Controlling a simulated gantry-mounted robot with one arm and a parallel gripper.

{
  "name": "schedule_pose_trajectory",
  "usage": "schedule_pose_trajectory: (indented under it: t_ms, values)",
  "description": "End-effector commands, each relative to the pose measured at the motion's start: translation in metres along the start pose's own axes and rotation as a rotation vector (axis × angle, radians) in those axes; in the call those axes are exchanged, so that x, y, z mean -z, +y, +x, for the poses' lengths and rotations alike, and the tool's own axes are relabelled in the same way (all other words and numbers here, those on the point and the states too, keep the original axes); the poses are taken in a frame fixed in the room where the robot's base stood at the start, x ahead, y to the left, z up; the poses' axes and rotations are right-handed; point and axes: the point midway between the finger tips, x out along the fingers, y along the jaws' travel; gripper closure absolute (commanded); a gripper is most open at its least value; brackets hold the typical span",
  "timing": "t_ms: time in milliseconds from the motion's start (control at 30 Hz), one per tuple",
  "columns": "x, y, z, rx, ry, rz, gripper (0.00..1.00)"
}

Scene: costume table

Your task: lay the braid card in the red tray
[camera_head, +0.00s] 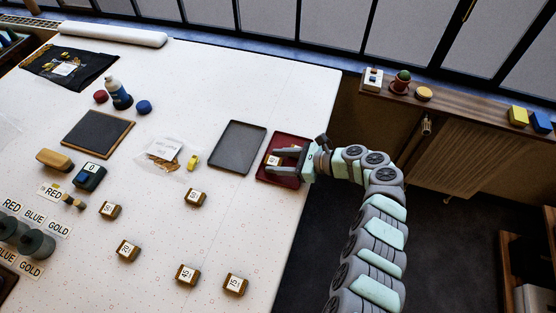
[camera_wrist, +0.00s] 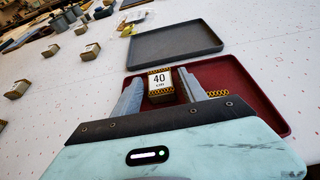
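The red tray (camera_head: 293,182) lies at the table's right edge; its dark red floor also shows in the wrist view (camera_wrist: 245,88). A small block-like card marked 40 (camera_wrist: 160,80), with gold braid along its lower edge, sits within the tray's outline. It also shows in the head view (camera_head: 273,160). My gripper (camera_head: 277,160) is over the tray, with one finger on each side of the card. The fingers look open, with narrow gaps beside the card in the wrist view (camera_wrist: 160,76). A short gold coil (camera_wrist: 217,93) shows right of the right finger.
A grey tray (camera_head: 238,147) lies just left of the red tray. Several similar numbered cards, such as the one marked 45 (camera_head: 187,275), stand on the white table. A clear bag (camera_head: 165,152) and a dark board (camera_head: 97,134) lie farther left.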

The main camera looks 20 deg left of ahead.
Motion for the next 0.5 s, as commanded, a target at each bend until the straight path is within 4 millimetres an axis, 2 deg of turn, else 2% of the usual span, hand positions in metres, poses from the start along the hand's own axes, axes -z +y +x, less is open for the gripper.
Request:
schedule_pose_trajectory:
  t_ms: [367, 500]
  values:
    - [-0.004, 0.000, -0.002, 0.001, 0.000, -0.001, 0.46]
    - [-0.003, -0.001, -0.014, 0.002, 0.001, 0.000, 0.46]
